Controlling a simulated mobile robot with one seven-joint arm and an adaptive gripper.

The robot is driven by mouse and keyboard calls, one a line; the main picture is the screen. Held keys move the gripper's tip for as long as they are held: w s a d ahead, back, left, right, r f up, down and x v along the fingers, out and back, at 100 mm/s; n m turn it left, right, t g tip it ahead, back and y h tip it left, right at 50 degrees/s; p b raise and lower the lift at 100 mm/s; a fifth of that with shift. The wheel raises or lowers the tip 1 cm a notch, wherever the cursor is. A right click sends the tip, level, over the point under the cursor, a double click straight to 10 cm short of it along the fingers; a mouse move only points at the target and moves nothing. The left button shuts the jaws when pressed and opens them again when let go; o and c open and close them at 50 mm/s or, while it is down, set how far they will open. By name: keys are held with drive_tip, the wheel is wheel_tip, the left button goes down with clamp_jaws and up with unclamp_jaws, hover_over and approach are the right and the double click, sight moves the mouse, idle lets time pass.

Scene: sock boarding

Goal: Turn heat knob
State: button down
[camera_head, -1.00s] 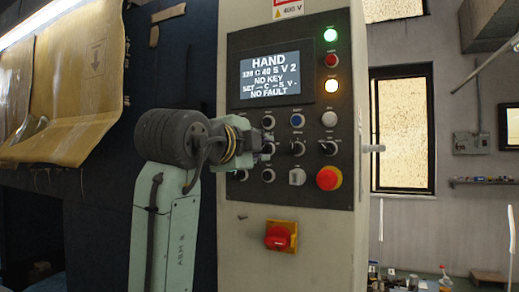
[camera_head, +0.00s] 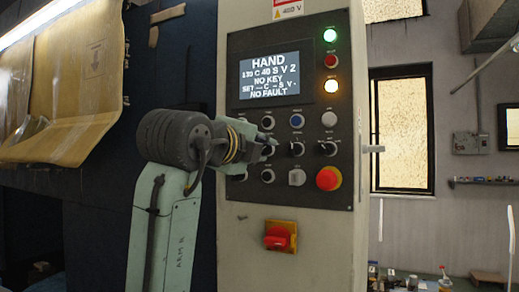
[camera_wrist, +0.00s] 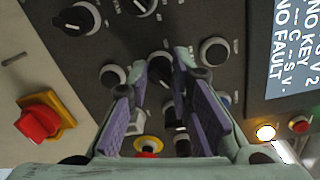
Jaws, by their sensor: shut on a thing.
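The grey control panel (camera_head: 314,110) stands upright on a pale cabinet. Its lit display (camera_head: 276,76) reads HAND, then a line like "130 C 40 S V 2", NO KEY and NO FAULT. My gripper (camera_head: 266,146) is at the left end of the row of black knobs and hides most of the knob there. In the wrist view, my gripper (camera_wrist: 160,76) has its two purple-padded fingers on either side of that black knob (camera_wrist: 159,69) and is shut on it. The knob's label is too small to read.
Two more black knobs (camera_head: 298,149) (camera_head: 328,148) are close on the right. A red emergency button (camera_head: 328,178) is lower right, and a red switch on yellow (camera_head: 279,236) is below the panel. Round buttons (camera_head: 297,120) sit just above the knob row.

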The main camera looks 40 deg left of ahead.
drive_tip(key=c, duration=1.4)
unclamp_jaws()
drive_tip(key=shift+c, duration=0.2)
drive_tip(key=v, duration=1.2)
